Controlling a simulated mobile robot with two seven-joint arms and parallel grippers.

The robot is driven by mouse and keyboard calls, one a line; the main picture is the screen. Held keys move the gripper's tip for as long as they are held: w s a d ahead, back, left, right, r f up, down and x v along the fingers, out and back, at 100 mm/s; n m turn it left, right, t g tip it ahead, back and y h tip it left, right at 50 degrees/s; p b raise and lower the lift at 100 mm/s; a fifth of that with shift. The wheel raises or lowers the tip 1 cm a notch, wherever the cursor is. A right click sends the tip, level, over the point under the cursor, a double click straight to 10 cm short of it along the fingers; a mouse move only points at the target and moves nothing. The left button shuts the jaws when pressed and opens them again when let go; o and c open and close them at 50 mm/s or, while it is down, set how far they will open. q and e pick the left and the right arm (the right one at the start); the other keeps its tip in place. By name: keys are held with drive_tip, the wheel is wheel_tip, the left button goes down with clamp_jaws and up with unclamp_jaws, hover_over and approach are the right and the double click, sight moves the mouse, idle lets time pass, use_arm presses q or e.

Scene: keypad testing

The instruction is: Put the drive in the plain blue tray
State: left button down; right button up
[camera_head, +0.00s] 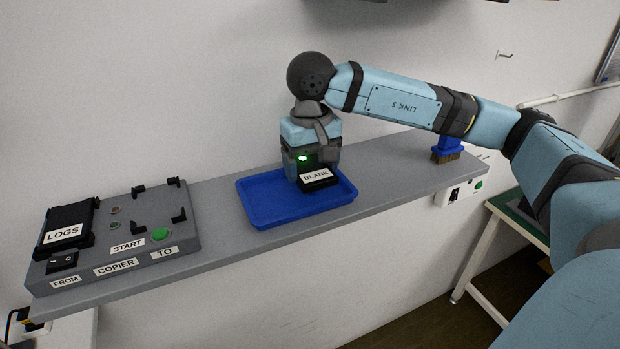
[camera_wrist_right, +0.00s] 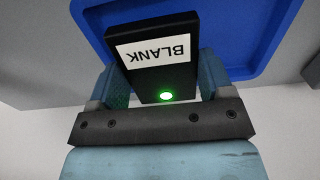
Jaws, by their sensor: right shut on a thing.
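A black drive with a white BLANK label (camera_head: 318,183) is at the right part of the plain blue tray (camera_head: 262,215), over its floor. I cannot tell whether it touches the tray floor. My right gripper (camera_head: 312,172) comes down from above and is shut on this drive. In the right wrist view the drive (camera_wrist_right: 158,72) sits between the two blue fingers of my right gripper (camera_wrist_right: 160,90), with the blue tray (camera_wrist_right: 272,25) behind it. A second black drive labelled LOGS (camera_head: 66,222) sits in the copier's left slot. My left gripper is not in view.
The copier (camera_head: 200,242) with a green START button (camera_head: 161,234) stands at the left of the grey shelf (camera_head: 222,228). A blue brush (camera_head: 447,148) stands at the shelf's right end.

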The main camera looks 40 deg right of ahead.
sight(311, 169)
wheel_tip(311, 169, down, 4)
drive_tip(key=shift+r+p, duration=0.15)
drive_tip(key=shift+p, duration=0.2)
drive_tip(key=shift+f+b, duration=0.2)
drive_tip(key=shift+b, duration=0.1)
drive_tip(key=o, duration=1)
drive_tip(key=shift+c, duration=0.2)
drive_tip(key=shift+r, duration=0.1)
drive_tip(key=shift+r+p, duration=0.2)
drive_tip(key=shift+p, duration=0.15)
drive_tip(key=shift+r, duration=0.35)
wheel_tip(311, 169, up, 7)
drive_tip(key=shift+f+b, duration=0.2)
drive_tip(key=shift+b, duration=0.6)
